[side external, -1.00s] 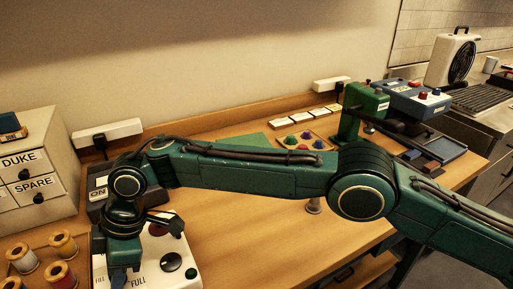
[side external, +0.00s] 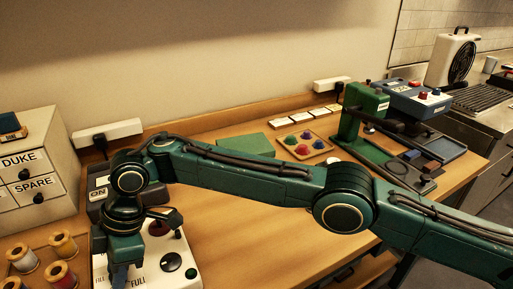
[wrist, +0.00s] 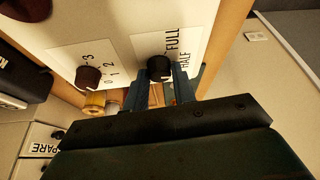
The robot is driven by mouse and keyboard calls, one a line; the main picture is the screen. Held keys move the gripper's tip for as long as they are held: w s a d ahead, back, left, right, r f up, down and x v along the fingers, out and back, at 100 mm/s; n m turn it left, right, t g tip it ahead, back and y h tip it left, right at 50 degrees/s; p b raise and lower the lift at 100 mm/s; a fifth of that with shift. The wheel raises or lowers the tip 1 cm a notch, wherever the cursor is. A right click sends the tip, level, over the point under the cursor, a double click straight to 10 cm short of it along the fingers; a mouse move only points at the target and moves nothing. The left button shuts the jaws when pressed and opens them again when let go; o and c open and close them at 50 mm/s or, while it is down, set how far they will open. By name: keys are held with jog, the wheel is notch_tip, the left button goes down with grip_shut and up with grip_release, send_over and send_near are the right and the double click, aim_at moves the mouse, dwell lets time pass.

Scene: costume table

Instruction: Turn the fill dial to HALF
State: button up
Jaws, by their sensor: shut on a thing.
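The fill dial (wrist: 159,68) is a small black knob on a pale control box (side external: 173,245). In the wrist view it stands on a white label with FULL and HALF printed beside it. My gripper (wrist: 160,88) has a finger on each side of the dial and is shut on it. In the side view my gripper (side external: 120,274) points down at the box's front left and hides the dial. Part of the FULL lettering shows beside it. I cannot make out which mark the dial points to.
A second knob (wrist: 88,77) with a 0 to 3 scale is beside the fill dial. Thread spools (side external: 62,243) stand close on the left.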

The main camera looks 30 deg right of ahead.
dwell(0.4)
jog(key=o, duration=1)
jog(key=shift+s+m+t, duration=0.1)
jog(key=shift+m+t, duration=0.2)
jog(key=shift+m, duration=0.4)
jog(key=m, duration=0.2)
jog(key=m+t, duration=0.1)
jog(key=m, duration=0.1)
jog(key=shift+s+t, duration=0.15)
jog(key=shift+t, duration=0.15)
jog(key=m, duration=0.2)
jog(key=m+t+h, duration=0.1)
jog(key=m, duration=0.2)
jog(key=shift+a+t, duration=0.1)
jog(key=shift+t, duration=0.2)
jog(key=v, duration=1.4)
jog(key=shift+w+d+r+m+t+h, duration=0.15)
jog(key=shift+w+d+r+m, duration=0.35)
jog(key=shift+d+r, duration=2)
jog(key=shift+w+d+r+m+t+h, duration=0.1)
jog(key=shift+w+d+r+m, duration=0.45)
jog(key=shift+d, duration=3.85)
jog(key=shift+w+d+r+m+t+h, duration=0.15)
jog(key=shift+w+d+r+m, duration=0.25)
jog(key=shift+d+r, duration=2.15)
